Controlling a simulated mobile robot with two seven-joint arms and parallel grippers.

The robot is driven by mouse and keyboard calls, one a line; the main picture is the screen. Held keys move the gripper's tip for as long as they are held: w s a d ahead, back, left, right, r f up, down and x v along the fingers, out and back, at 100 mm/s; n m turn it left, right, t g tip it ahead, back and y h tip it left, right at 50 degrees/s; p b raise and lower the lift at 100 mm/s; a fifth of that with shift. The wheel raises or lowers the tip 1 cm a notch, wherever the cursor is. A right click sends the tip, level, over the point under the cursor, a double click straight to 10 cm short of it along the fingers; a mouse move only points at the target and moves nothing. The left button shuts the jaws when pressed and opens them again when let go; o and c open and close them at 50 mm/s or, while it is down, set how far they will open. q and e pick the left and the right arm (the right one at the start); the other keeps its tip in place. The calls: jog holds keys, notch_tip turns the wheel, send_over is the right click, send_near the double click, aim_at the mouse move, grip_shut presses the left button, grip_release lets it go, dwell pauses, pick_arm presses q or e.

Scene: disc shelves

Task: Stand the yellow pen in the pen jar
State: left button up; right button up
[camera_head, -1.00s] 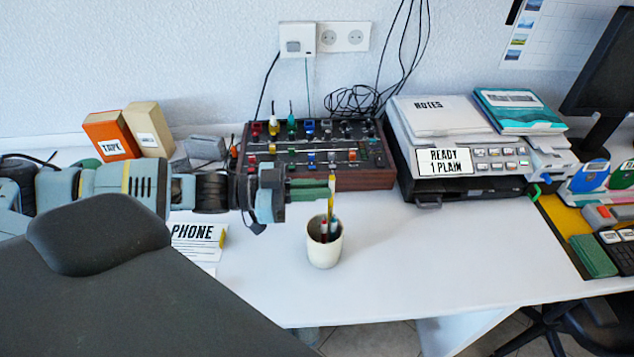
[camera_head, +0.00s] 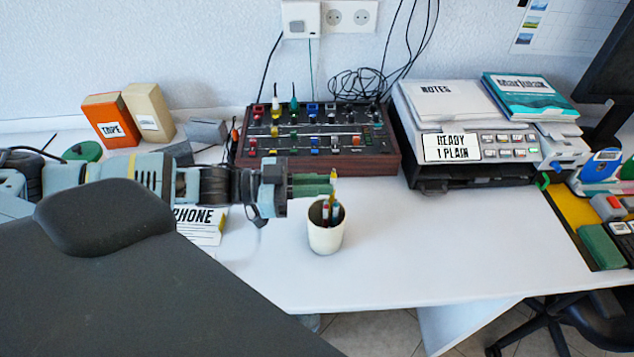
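The yellow pen (camera_head: 333,188) stands nearly upright at the tips of my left gripper (camera_head: 326,186). The gripper's green fingers reach in from the left and appear shut on the pen. The pen's lower part is over or inside the mouth of the white pen jar (camera_head: 326,238); how deep it goes is hard to tell. The jar stands upright on the white desk with red and blue-tipped pens showing at its rim. My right gripper is not in view.
A wooden-sided control panel (camera_head: 345,160) stands behind the jar. A stacked machine with notes (camera_head: 490,145) is to its right. A PHONE card (camera_head: 203,226) lies under my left arm. The desk (camera_head: 440,240) is clear right of the jar.

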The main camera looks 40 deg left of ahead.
pick_arm(q)
jog(key=o, duration=0.4)
jog(key=shift+s+a+f, duration=0.1)
jog(key=shift+s+a, duration=0.25)
jog(key=shift+a, duration=0.15)
jog(key=shift+v, duration=3.3)
